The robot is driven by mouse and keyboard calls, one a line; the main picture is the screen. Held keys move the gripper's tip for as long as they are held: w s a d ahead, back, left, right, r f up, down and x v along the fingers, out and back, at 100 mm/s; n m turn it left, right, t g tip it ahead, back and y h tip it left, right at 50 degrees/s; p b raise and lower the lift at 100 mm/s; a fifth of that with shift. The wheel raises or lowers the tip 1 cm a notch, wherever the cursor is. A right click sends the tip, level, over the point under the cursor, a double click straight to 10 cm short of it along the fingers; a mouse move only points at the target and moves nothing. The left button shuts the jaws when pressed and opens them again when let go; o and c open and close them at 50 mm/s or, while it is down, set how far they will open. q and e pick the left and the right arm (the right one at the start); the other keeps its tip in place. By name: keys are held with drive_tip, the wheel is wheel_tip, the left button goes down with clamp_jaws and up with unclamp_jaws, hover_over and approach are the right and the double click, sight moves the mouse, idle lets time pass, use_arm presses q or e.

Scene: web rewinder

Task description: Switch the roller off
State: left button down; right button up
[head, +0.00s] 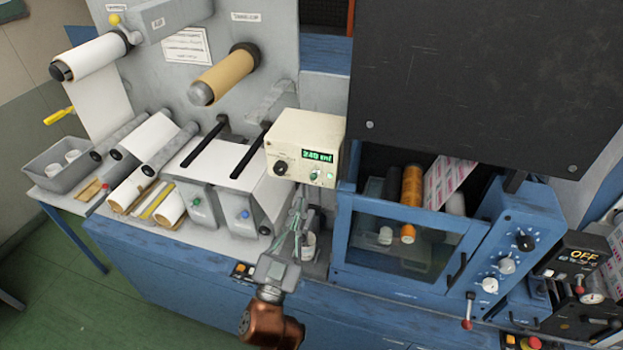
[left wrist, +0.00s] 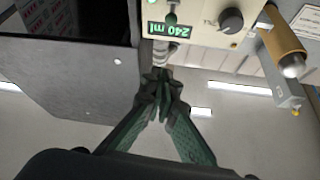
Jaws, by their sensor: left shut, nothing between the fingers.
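A cream control box (head: 305,138) stands in the middle of the machine, with a green display reading 240 ml (head: 318,156). My right gripper is out of view.
A blue-framed cabinet (head: 345,255) with orange and white rollers stands to the right, beside a blue panel of knobs (head: 520,215). A dark panel reads OFF (head: 585,255) at far right. Rolls and a grey bin (head: 50,178) lie left. A black cover (head: 470,90) hangs above.

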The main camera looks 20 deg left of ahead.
use_arm(q)
drive_tip(key=shift+w, duration=0.1)
wheel_tip(320, 180, up, 5)
drive_tip(key=p, duration=0.4)
hover_over(312, 177)
drive_tip(key=s+d, duration=0.1)
drive_tip(key=s, duration=0.1)
drive_tip(key=f, duration=0.2)
drive_tip(key=f+b, duration=0.1)
drive_tip(key=shift+a+f, duration=0.15)
drive_tip(key=shift+a, duration=0.1)
drive_tip(key=shift+w+f, duration=0.1)
drive_tip(key=shift+f, duration=0.5)
drive_tip(key=shift+a, duration=0.1)
drive_tip(key=shift+b, duration=0.35)
